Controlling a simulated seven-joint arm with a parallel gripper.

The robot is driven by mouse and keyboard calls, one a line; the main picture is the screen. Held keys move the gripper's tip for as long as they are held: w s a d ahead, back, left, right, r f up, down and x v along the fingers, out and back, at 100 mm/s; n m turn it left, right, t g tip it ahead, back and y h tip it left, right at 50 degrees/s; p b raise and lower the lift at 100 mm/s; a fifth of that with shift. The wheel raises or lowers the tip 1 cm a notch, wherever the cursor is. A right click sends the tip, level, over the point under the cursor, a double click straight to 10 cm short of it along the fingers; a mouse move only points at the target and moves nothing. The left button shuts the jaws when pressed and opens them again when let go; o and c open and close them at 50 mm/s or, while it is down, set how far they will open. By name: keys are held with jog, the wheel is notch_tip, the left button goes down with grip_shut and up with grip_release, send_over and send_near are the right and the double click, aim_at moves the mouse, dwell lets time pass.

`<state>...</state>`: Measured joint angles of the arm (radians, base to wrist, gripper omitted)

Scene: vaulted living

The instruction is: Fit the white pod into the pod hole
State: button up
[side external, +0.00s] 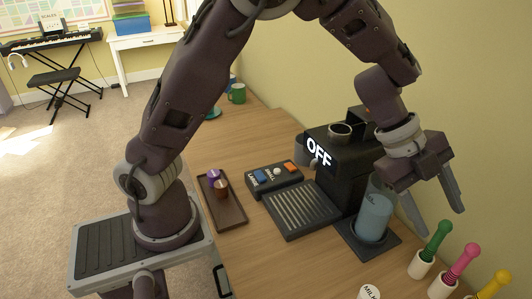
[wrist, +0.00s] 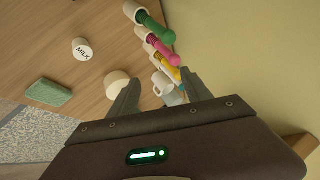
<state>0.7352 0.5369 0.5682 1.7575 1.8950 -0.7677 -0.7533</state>
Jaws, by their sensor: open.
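I cannot make out a white pod in either view. A black coffee machine (side external: 345,160) marked OFF stands against the wall, with a round pod hole (side external: 340,130) in its top; its inside is too small to read. A dark tray (side external: 231,216) holds a purple pod (side external: 214,176) and a brown pod (side external: 222,188). My gripper (side external: 434,205) is open and empty, to the right of the machine and above the counter. In the wrist view my gripper (wrist: 160,88) shows its two fingers spread apart.
A milk container (wrist: 82,49) and green sponge (wrist: 49,92) also show.

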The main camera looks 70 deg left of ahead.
jog(key=w+a+r+n+t+y, duration=0.35)
jog(key=a+r+n+t, duration=0.55)
jog(key=a+r, duration=0.6)
jog(key=s+a+r+n+g+y, duration=0.1)
jog(key=s+a+r+n+y, duration=0.1)
jog(key=s+a+n+y, duration=0.4)
jog(key=s+f+n+g, duration=0.2)
jog(key=s, duration=0.6)
jog(key=s+a+f+n+g+h, duration=0.1)
jog(key=s+f+n+g, duration=0.1)
jog(key=s, duration=0.7)
jog(key=shift+s+a+f+n, duration=0.15)
jog(key=shift+s+f+n, duration=0.05)
jog(key=shift+f+n, duration=0.2)
jog(key=shift+o, duration=0.5)
jog(key=s+d+f+g+h, duration=0.1)
jog(key=s+d+f+g, duration=0.1)
jog(key=s, duration=0.5)
jog(key=shift+s+d+f+n, duration=0.25)
jog(key=shift+d+f+n, duration=0.15)
jog(key=shift+d, duration=0.4)
jog(key=shift+h, duration=0.25)
jog(key=shift+w, duration=0.1)
